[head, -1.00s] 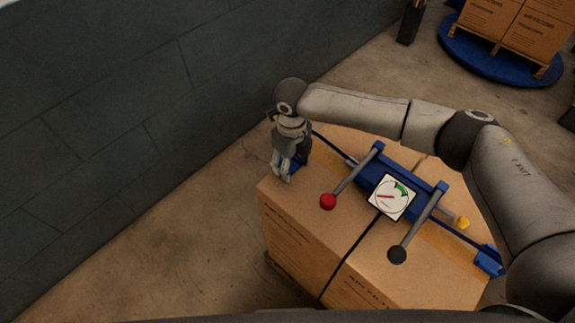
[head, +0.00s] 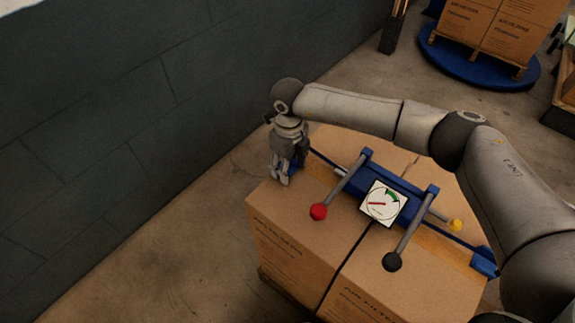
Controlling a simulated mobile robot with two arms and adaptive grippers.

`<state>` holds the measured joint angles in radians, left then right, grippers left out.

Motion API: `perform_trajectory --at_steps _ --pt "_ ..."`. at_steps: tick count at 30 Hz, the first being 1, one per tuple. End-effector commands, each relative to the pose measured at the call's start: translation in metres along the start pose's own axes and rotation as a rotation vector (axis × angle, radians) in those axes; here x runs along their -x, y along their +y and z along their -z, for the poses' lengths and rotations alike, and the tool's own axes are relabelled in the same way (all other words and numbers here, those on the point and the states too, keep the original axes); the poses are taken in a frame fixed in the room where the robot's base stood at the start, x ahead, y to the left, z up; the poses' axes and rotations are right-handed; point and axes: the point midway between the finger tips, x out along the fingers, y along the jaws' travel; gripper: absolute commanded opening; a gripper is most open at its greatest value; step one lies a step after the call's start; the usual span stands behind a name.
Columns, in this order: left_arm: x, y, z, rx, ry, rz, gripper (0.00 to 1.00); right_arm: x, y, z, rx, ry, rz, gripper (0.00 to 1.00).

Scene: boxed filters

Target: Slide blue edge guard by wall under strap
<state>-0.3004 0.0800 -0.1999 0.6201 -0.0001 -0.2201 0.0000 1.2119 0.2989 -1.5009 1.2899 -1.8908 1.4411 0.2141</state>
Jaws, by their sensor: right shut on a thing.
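My right gripper (head: 284,173) is at the wall-side edge of the box stack (head: 290,212), shut on the blue edge guard (head: 294,165). The gripper hides most of that guard. The dark strap (head: 325,160) runs from the gripper across the box tops, through the blue tensioner (head: 375,172). Whether the strap lies over the guard cannot be told. Another blue edge guard (head: 484,262) sits at the strap's other end, at the right edge of the boxes. My left gripper is not in view.
The tensioner has a dial (head: 382,203), a red-knobbed lever (head: 319,211), a black-knobbed lever (head: 392,261) and a yellow knob (head: 455,225). A dark wall (head: 120,120) stands to the left, with bare floor between. More boxes (head: 505,30) stand on a blue turntable (head: 450,62) at the back.

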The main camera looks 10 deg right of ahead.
Motion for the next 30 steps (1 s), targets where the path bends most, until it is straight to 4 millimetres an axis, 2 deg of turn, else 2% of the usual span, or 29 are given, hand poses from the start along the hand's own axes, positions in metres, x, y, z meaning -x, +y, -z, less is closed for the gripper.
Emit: perform_trajectory --at_steps 5,30 --pt "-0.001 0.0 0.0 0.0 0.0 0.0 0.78 0.0 -0.002 0.0 -0.001 0.0 0.001 0.29" --pt "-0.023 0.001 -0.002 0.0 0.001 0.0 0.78 -0.001 -0.043 -0.001 -0.002 -0.001 0.001 0.29"
